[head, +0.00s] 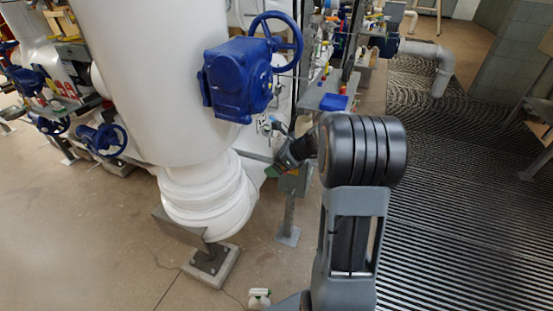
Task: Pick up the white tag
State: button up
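I cannot make out a white tag for certain in the head view. My gripper (273,171) is at the end of my black arm, near the middle of the view, beside the lower part of the large white pipe. It is small and dark here, and its fingers cannot be told apart. It appears close to a grey post (289,215) with a small box-like top. Whether it touches anything or holds anything is not clear. My arm hides part of the area behind it.
The thick white pipe (150,75) carries a blue valve gearbox (236,80) with a blue handwheel (297,42). A blue item (333,102) lies on a grey shelf. A small white-and-green object (259,298) is on the floor. Ribbed dark flooring (440,200) lies open at right.

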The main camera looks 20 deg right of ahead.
jog(key=shift+w, duration=0.1)
jog(key=shift+c, duration=0.3)
jog(key=c, duration=0.9)
jog(key=shift+c, duration=0.2)
jog(key=shift+r, duration=0.35)
jog(key=shift+r+p, duration=0.4)
jog(key=shift+r, duration=0.15)
jog(key=s+d, duration=1.2)
jog(key=s, duration=0.1)
jog(key=shift+s+f+p, duration=0.15)
jog(key=shift+f+p, duration=0.1)
jog(key=shift+p, duration=0.1)
